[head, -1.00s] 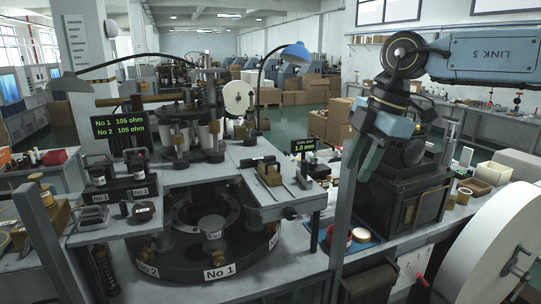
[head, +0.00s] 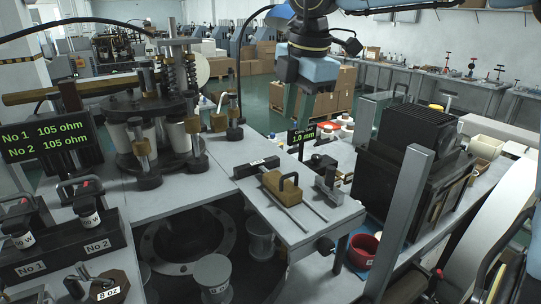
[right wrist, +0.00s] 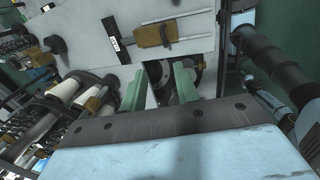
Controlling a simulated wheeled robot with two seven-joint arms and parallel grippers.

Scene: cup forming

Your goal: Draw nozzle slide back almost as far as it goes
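The nozzle slide, a brass-coloured block (head: 283,188) with a black handle on top, sits on two thin rails on a grey table plate (head: 255,160). In the right wrist view the slide (right wrist: 150,36) is beyond the fingers, near the top of the picture. My right gripper (head: 299,108) hangs above and behind the slide in the head view, fingers down. In the right wrist view its two green fingers (right wrist: 160,88) are apart with nothing held between them. It does not touch the slide. My left gripper is in neither current view.
A metal bracket (head: 327,182) stands by the right ends of the rails. The forming machine with white cups (head: 178,135) is at left. A grey upright post (head: 402,215) rises at right.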

